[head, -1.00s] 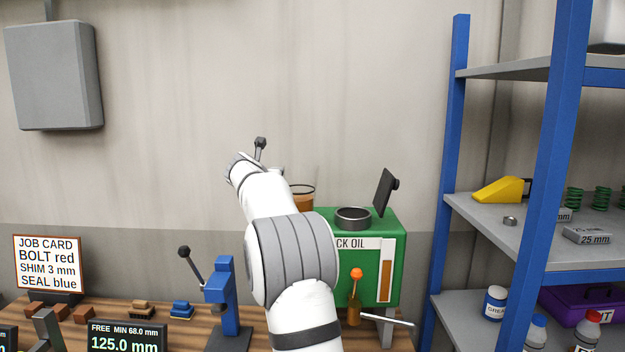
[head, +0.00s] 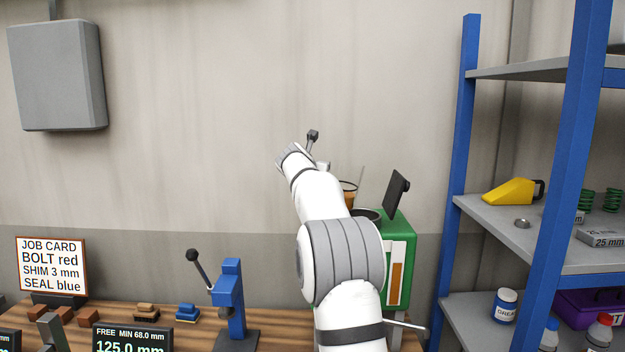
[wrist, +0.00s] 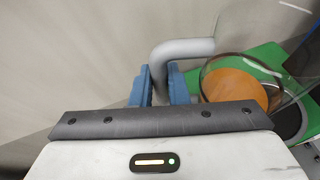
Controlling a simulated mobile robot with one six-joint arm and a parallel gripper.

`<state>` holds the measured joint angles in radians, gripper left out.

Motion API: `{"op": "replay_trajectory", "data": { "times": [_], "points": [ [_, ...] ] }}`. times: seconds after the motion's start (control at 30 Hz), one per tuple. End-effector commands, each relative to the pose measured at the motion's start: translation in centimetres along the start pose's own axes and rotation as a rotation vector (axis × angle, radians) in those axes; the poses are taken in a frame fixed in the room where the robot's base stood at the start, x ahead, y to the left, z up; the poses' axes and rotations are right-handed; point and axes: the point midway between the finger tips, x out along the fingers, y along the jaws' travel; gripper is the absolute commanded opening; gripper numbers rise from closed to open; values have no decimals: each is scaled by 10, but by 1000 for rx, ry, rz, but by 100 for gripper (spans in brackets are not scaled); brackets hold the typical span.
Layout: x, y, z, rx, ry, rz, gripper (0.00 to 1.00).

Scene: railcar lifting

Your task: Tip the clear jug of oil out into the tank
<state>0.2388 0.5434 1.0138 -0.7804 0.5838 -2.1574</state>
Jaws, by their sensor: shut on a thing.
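The clear jug (head: 351,188) holds brown-orange oil and sits above the tank's left side, partly behind my arm in the head view. The oil (wrist: 235,88) shows inside it in the wrist view. My gripper (wrist: 160,88) is shut on the jug's grey handle (wrist: 185,48), with the blue fingers either side of it. The green tank (head: 396,235) has a round open filler neck (head: 368,214), partly hidden by my arm, close to the jug's right. In the wrist view the dark opening (wrist: 288,122) is beside the jug. The jug looks near upright; a slight tilt is hard to judge.
The tank's black lid (head: 396,193) stands open right of the neck. A blue shelf rack (head: 466,150) rises at the right. A blue lever press (head: 231,295) stands on the bench at left.

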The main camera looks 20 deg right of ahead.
Motion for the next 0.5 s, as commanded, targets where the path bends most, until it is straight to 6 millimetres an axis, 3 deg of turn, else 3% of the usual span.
{"op": "replay_trajectory", "data": {
  "times": [0.5],
  "points": [
    [-7, 6, 17, 132, -2, 56, 0]
  ]
}}
